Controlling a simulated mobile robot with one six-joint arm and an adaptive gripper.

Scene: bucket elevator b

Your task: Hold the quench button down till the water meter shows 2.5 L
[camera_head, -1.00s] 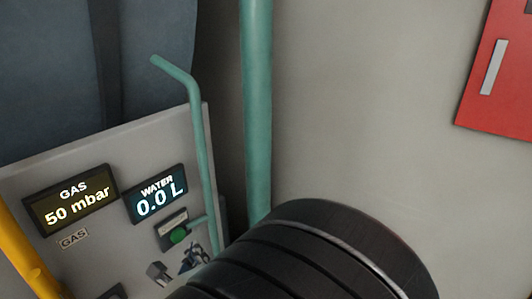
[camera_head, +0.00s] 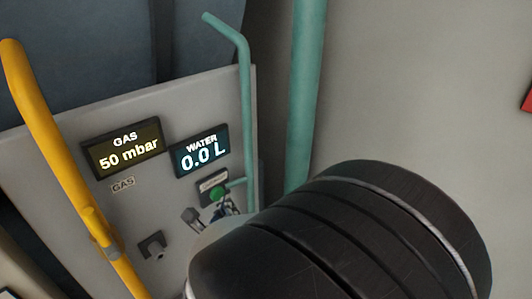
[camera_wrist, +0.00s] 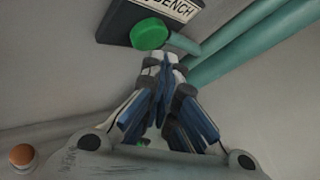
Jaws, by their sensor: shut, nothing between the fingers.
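The green quench button (camera_head: 217,194) sits on a dark labelled box below the water meter (camera_head: 200,151), which reads 0.0 L. In the wrist view the green button (camera_wrist: 150,34) is at the top, just beyond my gripper's fingertips (camera_wrist: 165,58). My gripper (camera_head: 224,204) is shut and empty, its tips close to the button. The button's face is partly overlapped by the fingers in the head view; I cannot tell whether they touch it. My own dark arm link hides the area below and right.
A gas display (camera_head: 122,148) reads 50 mbar. A yellow pipe (camera_head: 60,150) runs down the left, and green pipes (camera_head: 307,90) stand right of the panel (camera_head: 60,160). An orange knob (camera_wrist: 22,156) shows at lower left in the wrist view.

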